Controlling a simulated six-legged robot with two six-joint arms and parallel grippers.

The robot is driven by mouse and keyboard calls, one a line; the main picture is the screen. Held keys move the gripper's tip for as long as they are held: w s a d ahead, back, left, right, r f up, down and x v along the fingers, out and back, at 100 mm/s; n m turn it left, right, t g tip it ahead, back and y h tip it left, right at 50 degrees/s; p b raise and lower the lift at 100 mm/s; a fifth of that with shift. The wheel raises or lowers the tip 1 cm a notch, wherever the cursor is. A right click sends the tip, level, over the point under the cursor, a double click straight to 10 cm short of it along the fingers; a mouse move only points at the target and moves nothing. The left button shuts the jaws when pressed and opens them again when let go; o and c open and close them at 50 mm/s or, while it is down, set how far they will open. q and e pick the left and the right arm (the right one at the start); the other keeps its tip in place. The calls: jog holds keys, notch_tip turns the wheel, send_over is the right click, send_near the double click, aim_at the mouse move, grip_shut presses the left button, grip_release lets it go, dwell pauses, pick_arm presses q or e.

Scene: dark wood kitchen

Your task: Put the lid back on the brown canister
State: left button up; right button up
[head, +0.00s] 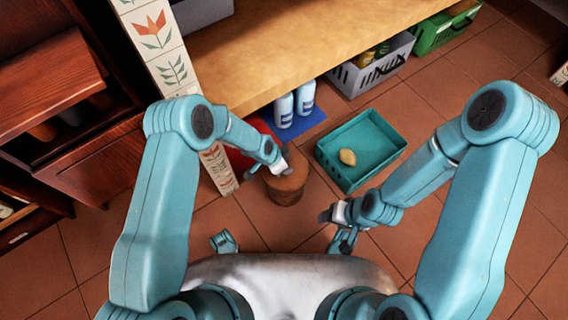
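The brown canister (286,192) stands upright on the tiled floor in front of the counter, in the middle of the head view. A round brown top shows at its upper end; I cannot tell whether this is the lid or the body, and no separate lid is visible elsewhere. My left gripper (282,168) is over the far part of the canister's top, touching or very close to it. Its fingers are too small to read. My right gripper (327,214) is low, to the right of and nearer than the canister, apart from it. Its finger opening is unclear.
A teal tray (338,178) holding a yellow item (348,157) lies right of the canister. Two white bottles (284,112) stand on a blue mat under the wooden counter (290,40). A grey crate (352,78) and a green crate (432,38) stand further right. A tiled post (165,60) is left.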

pick_arm(q)
jog(key=shift+f+b, duration=0.2)
jog(key=shift+b, duration=0.8)
dwell(1.8)
dwell(0.4)
jog(key=o, duration=1.6)
jog(key=shift+r+p, duration=2.2)
jog(key=shift+r, duration=1.35)
grip_shut()
